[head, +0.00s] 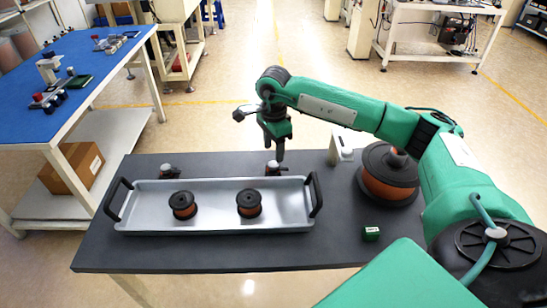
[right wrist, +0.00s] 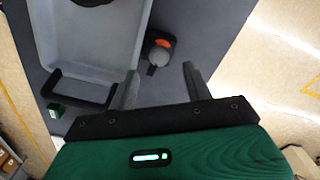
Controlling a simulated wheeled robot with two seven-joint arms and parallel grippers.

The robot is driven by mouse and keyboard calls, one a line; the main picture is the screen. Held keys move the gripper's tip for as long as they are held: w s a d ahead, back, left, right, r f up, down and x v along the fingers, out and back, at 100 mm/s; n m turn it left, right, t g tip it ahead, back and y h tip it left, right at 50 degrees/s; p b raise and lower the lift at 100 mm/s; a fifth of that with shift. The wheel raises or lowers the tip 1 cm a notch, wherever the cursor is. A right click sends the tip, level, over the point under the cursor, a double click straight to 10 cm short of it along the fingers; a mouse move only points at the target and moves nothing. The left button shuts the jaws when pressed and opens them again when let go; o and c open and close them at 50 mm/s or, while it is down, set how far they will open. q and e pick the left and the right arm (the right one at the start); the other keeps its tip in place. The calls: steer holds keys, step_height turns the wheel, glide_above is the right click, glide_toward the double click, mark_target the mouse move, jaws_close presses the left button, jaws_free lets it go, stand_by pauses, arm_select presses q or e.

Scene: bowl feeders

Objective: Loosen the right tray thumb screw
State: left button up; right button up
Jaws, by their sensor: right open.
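A long silver tray (head: 212,222) with black handles lies on the dark table. The right thumb screw (head: 273,169) stands at the tray's back edge, and a similar left thumb screw (head: 168,172) stands farther left. My right gripper (head: 280,156) points down just above the right thumb screw. In the right wrist view, the right thumb screw (right wrist: 158,50), grey with an orange part, lies ahead of my open, empty fingers (right wrist: 160,76), roughly centred between them. Whether the fingers touch it is not clear. My left gripper is not in view.
Two dark-and-orange spools (head: 183,205) (head: 249,203) sit in the tray. A large orange spool (head: 388,175) and a white device (head: 342,147) stand to the right. A small green box (head: 371,233) lies near the front right. A blue-topped bench (head: 85,60) is at left.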

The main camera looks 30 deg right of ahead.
mark_target(273, 164)
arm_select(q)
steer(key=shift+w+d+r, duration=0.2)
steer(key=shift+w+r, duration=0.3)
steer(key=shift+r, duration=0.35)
arm_select(e)
step_height(273, 164, up, 9)
